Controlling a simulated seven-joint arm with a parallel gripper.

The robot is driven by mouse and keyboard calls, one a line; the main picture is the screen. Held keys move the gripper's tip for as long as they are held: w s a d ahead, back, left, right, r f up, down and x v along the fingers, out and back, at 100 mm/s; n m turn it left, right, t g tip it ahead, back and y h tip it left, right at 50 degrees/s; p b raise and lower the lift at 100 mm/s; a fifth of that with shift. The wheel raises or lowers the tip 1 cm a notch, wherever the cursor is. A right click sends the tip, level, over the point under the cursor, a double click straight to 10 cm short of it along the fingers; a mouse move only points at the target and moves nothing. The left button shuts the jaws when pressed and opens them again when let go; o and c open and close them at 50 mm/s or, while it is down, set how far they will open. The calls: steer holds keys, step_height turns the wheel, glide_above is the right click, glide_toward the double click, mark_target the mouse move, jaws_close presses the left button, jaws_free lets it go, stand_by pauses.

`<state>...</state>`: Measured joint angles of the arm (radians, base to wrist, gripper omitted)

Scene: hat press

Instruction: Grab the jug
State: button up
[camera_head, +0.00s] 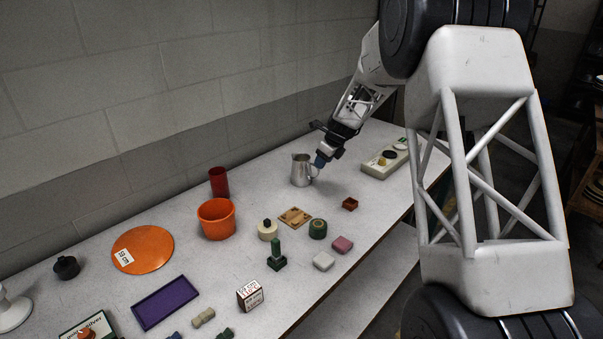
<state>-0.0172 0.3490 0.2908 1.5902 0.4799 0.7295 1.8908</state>
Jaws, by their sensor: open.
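The jug (300,171) is a small silver metal pitcher standing upright on the white table, right of the middle of the picture. Its handle is on its right side. My gripper (319,162) comes down from the upper right, with its blue fingertips at the right side of the jug, by the handle. The fingers are open. The fingertips partly cover the handle, and I cannot tell whether they touch it.
A cream box with dials (385,162) stands right of my gripper. An orange pot (216,219) and a red cup (219,182) stand left of the jug. A wall runs behind the table.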

mark_target(305, 171)
stand_by(0.3)
steer(key=shift+x, duration=1.3)
steer(key=shift+x, duration=2.6)
steer(key=shift+w+d, duration=0.1)
steer(key=shift+w, duration=0.05)
jaws_close()
